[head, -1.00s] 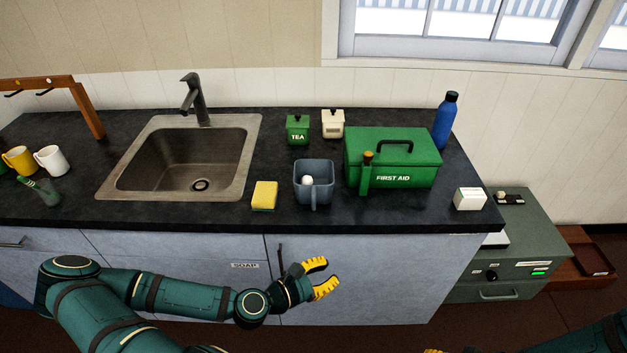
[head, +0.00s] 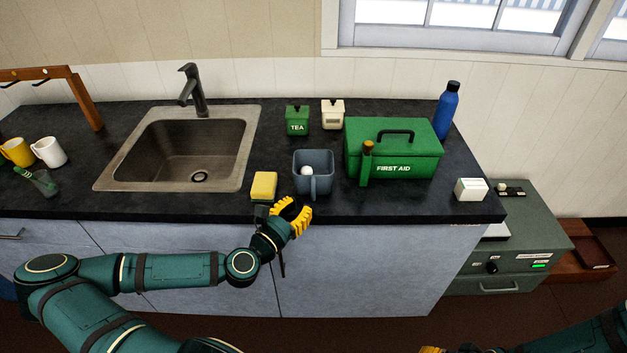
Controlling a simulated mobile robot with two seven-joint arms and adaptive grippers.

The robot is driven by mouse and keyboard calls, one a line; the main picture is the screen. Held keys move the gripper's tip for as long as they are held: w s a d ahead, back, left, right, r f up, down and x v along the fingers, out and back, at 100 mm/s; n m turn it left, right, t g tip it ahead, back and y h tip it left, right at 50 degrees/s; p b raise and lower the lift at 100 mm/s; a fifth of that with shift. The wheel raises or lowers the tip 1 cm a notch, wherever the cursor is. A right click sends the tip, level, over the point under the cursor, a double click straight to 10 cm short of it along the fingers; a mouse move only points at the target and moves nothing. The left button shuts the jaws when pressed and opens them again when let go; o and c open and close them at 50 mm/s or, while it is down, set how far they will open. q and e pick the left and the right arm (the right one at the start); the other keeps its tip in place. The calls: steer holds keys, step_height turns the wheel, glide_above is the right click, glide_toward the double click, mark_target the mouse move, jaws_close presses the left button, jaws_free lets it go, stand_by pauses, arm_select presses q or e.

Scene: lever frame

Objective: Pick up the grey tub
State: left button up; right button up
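The grey tub (head: 326,176) is a square blue-grey container with a handle on its front side. It stands upright on the dark counter, right of the sink, with a small white round thing (head: 307,171) inside. My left gripper (head: 297,210) has yellow fingers and is at the counter's front edge, just below and left of the tub. Its fingers are apart with nothing seen between them, and it does not appear to touch the tub. Of my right gripper (head: 432,350), only a yellow tip shows at the bottom edge.
A yellow sponge (head: 264,185) lies left of the tub. Tea (head: 297,122) and cream (head: 332,116) canisters stand behind. The sink (head: 180,155) is left.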

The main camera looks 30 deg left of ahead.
mark_target(312, 194)
arm_select(q)
steer(key=shift+w+d+r, duration=0.1)
steer(key=shift+w+d, duration=0.05)
steer(key=shift+w, duration=1.55)
steer(key=shift+w+d, duration=0.1)
steer(key=shift+w, duration=1.6)
jaws_close()
